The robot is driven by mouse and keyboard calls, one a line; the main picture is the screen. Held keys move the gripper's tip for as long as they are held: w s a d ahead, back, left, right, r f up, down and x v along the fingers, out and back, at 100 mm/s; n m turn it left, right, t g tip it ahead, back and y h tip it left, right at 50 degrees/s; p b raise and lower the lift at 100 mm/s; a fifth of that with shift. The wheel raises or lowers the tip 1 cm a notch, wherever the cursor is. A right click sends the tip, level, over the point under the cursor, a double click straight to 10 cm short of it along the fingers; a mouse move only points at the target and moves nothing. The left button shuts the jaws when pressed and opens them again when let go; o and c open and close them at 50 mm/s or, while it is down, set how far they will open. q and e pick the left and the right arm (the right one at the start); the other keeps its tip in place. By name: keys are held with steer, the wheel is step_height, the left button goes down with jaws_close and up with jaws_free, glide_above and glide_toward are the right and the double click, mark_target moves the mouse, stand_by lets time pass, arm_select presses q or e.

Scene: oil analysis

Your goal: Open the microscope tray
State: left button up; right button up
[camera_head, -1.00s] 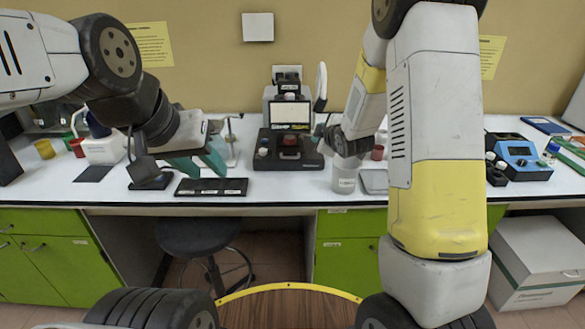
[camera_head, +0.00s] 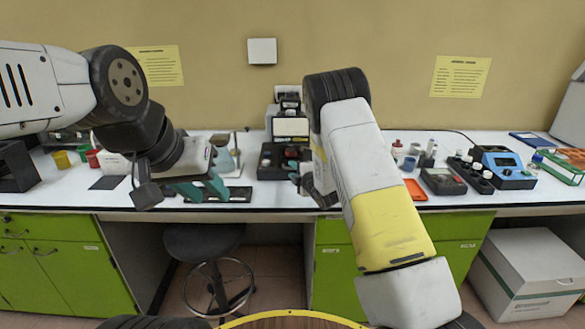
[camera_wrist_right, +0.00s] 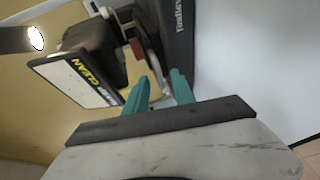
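A black instrument (camera_head: 291,127) with a light front panel stands at the back centre of the bench. I cannot tell for certain that it is the microscope. In the right wrist view its labelled panel (camera_wrist_right: 76,80) and a black part with white lettering (camera_wrist_right: 180,25) are close. My right gripper (camera_wrist_right: 159,90) is open there, with teal fingers apart in front of a round part with a red piece (camera_wrist_right: 140,48). I cannot tell if they touch it. My left gripper (camera_head: 202,188) is open and looks empty, over or near a dark flat tray (camera_head: 232,194).
Coloured cups (camera_head: 62,159) stand at the left. An orange tray (camera_head: 414,190), a grey meter (camera_head: 443,181) and a blue device (camera_head: 503,166) stand at the right. My right forearm covers part of the bench. A stool (camera_head: 204,239) stands below.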

steer(key=shift+w+a, duration=0.1)
steer(key=shift+w, duration=0.2)
jaws_close()
stand_by(1.3)
